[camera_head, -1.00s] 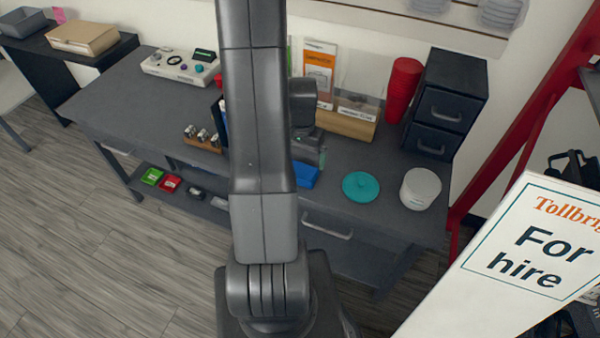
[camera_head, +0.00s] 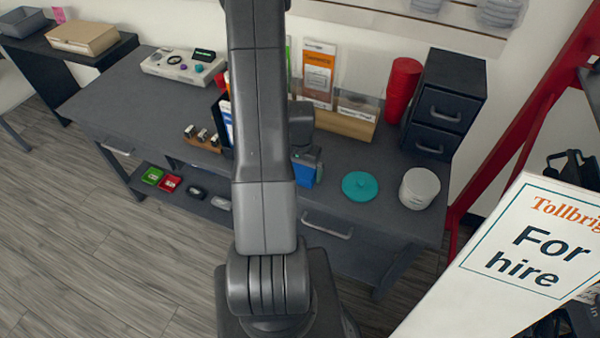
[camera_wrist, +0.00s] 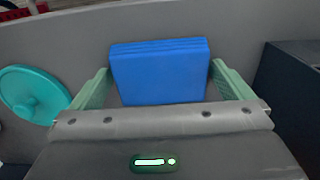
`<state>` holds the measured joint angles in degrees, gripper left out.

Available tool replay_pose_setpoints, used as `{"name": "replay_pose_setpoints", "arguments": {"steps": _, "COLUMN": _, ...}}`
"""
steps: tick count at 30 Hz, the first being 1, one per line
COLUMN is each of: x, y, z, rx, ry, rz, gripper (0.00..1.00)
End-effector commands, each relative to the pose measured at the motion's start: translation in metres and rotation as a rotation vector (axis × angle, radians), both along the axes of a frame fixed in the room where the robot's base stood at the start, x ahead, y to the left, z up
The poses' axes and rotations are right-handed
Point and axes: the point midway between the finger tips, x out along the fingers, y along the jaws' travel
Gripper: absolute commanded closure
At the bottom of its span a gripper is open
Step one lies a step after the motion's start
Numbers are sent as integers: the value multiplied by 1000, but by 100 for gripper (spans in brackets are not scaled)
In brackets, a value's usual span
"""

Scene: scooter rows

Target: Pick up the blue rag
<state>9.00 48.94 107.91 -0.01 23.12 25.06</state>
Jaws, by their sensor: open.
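The blue rag (camera_wrist: 160,75) is a folded, layered block lying on the grey counter. In the wrist view it sits between the two green fingers of my gripper (camera_wrist: 160,92), which are open on either side of it. A narrow gap shows at each side of the rag near the fingertips. In the head view the rag (camera_head: 303,172) shows near the counter's front edge, partly hidden by my gripper (camera_head: 308,160) above it and by my arm.
A teal lid (camera_head: 360,186) and a white round tub (camera_head: 420,188) stand to the right of the rag. A dark drawer unit (camera_head: 444,105) and red cups (camera_head: 402,88) are behind. A wooden leaflet holder (camera_head: 345,122) stands behind the rag. A "For hire" sign (camera_head: 530,255) fills the lower right.

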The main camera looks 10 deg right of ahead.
Motion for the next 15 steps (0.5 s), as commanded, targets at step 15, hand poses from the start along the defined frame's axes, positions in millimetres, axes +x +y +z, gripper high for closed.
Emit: {"name": "replay_pose_setpoints", "arguments": {"steps": 15, "x": 0, "y": 0, "z": 1, "rx": 0, "ry": 0, "rz": 0, "gripper": 32}}
